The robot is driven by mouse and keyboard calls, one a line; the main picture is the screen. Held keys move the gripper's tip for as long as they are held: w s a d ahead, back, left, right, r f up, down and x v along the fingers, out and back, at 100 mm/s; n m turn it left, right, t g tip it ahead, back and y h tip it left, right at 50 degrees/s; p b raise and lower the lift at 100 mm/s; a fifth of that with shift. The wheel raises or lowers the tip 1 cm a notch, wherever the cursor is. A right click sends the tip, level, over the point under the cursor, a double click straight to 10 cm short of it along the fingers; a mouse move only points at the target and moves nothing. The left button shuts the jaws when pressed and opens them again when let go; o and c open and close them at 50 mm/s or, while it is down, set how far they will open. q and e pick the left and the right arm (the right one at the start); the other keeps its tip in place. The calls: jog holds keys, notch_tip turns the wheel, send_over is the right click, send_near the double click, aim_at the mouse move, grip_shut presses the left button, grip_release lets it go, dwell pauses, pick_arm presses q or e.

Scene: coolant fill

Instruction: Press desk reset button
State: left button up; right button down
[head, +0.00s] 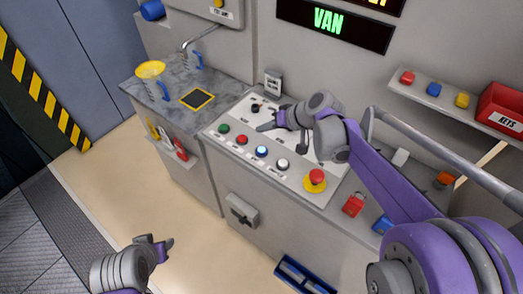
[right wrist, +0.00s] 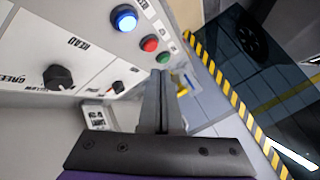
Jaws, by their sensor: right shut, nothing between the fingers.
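The sloped desk panel (head: 305,182) carries a row of round buttons: green (head: 224,129), red (head: 242,140), blue (head: 262,151) and white (head: 283,164). The blue one glows and also shows in the right wrist view (right wrist: 124,18). I cannot read which label says reset. My right gripper (head: 265,127) is shut and empty, over the upper panel behind the button row, seemingly apart from it. In the right wrist view its fingers (right wrist: 161,78) point past the red (right wrist: 149,43) and green (right wrist: 162,57) buttons. My left gripper (head: 160,243) is low over the floor, its opening unclear.
A red mushroom button (head: 316,177) on a yellow base stands right of the row. Black knobs (right wrist: 60,77) sit on the panel. A grey worktop (head: 150,90) with a yellow funnel (head: 150,69) is at left. A shelf (head: 450,105) and red bin (head: 502,108) are at right.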

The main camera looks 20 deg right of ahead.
aim_at(264, 152)
jog(key=f+b, duration=0.3)
jog(key=f, duration=0.3)
jog(key=shift+s+f, duration=0.15)
jog(key=shift+s, duration=0.05)
jog(key=shift+f+b, duration=0.3)
jog(key=shift+f, duration=0.05)
pick_arm(q)
jog(key=f, duration=0.1)
jog(key=s+f, duration=0.1)
jog(key=f, duration=0.1)
jog(key=s+f, duration=0.1)
jog(key=f, duration=0.1)
jog(key=shift+f, duration=0.25)
pick_arm(e)
jog(key=shift+w, duration=0.1)
pick_arm(q)
jog(key=shift+g, duration=0.3)
jog(key=shift+s+f, duration=0.1)
jog(key=shift+f, duration=0.2)
pick_arm(e)
jog(key=shift+f, duration=0.4)
